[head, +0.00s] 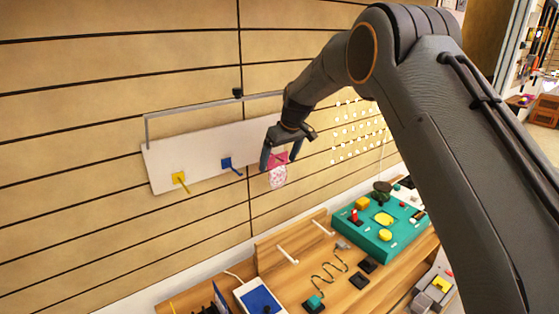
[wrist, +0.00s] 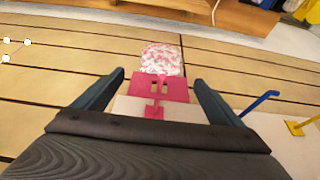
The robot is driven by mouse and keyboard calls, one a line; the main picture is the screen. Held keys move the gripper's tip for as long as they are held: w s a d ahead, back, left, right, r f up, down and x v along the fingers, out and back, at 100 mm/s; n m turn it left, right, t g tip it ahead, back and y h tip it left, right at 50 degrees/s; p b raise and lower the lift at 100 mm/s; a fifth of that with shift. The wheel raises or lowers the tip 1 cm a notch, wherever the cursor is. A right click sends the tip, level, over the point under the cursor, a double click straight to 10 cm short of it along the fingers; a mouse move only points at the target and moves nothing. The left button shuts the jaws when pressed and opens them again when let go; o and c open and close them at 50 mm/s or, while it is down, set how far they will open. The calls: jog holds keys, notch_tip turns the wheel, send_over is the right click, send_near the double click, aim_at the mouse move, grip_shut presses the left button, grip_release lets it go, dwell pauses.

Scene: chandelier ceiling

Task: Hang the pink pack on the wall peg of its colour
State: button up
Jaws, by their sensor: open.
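The pink pack (head: 278,177) is a pink-and-white patterned bag under a pink header card; it also shows in the wrist view (wrist: 162,59). It hangs low against the white board (head: 210,150). In the wrist view the pink peg (wrist: 154,110) meets the header card, and it seems to pass through the card's slot. My gripper (head: 280,164) is open around the header, with one finger on each side and gaps showing in the wrist view (wrist: 160,79). The peg's tip is hard to make out.
A blue peg (head: 228,164) and a yellow peg (head: 180,178) stick out of the board to the left. A grey rail (head: 200,107) runs above it. Below is a wooden workbench (head: 330,290) with a teal panel (head: 365,240) and several small parts.

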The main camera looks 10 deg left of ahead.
jog(key=shift+r, duration=0.1)
jog(key=b+v, duration=0.3)
jog(key=v, duration=0.4)
jog(key=s+d+f+m+h+b, duration=0.1)
jog(key=s+d+f+m, duration=0.2)
jog(key=d, duration=0.5)
jog(key=s+d+f+m+b, duration=0.1)
jog(key=s+d+f, duration=0.1)
jog(key=s+d, duration=0.5)
jog(key=s+d+f+m+h+b, duration=0.1)
jog(key=s+d+f+m, duration=0.15)
jog(key=d, duration=0.65)
jog(key=s+d+f+m, duration=0.1)
jog(key=s+d+f, duration=0.2)
jog(key=s, duration=0.4)
jog(key=s+d+f+m+g+h+b, duration=0.1)
jog(key=s+d+f, duration=0.2)
jog(key=s+d, duration=0.3)
jog(key=s+d+f+m, duration=0.1)
jog(key=s+d+f, duration=0.2)
jog(key=s, duration=0.7)
jog(key=shift+d+g, duration=0.3)
jog(key=shift+d, duration=0.45)
jog(key=shift+f+m, duration=0.1)
jog(key=shift+m, duration=0.15)
